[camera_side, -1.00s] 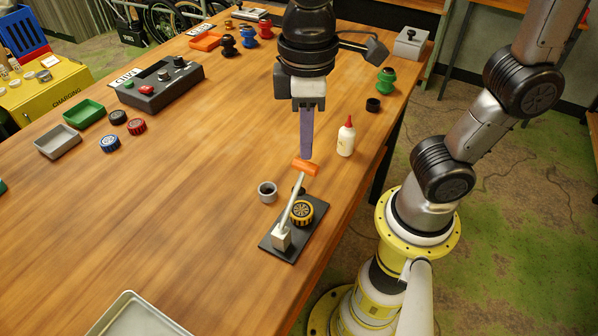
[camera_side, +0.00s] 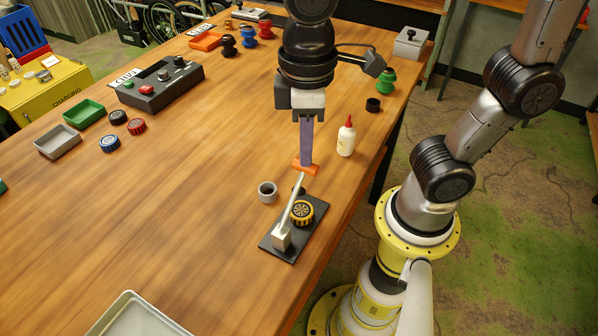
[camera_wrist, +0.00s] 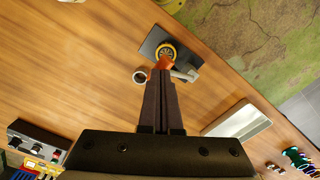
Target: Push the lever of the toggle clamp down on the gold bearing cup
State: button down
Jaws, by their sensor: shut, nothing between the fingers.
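The toggle clamp has a pale lever (camera_side: 290,205) with an orange handle (camera_side: 305,168), on a black base plate (camera_side: 279,248). The lever is raised at a slant over the gold bearing cup (camera_side: 302,212), which sits on the plate. My gripper (camera_side: 305,163) is shut and empty, pointing down with its tips at the orange handle; they look to be touching it. In the wrist view the fingertips (camera_wrist: 164,70) overlap the orange handle (camera_wrist: 166,61), and the gold cup (camera_wrist: 167,49) shows beyond it. The fingers partly hide the lever there.
A grey cup (camera_side: 267,191) stands left of the clamp. A white bottle with a red tip (camera_side: 346,137) stands to the right, near my gripper. A pale tray (camera_side: 135,315) lies at the front.

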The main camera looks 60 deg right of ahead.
jog(key=shift+f, duration=1.05)
jog(key=shift+d+f, duration=0.6)
jog(key=shift+f, duration=0.3)
jog(key=shift+d+f, duration=0.4)
jog(key=shift+f, duration=0.45)
notch_tip(320, 180, up, 8)
dwell(0.3)
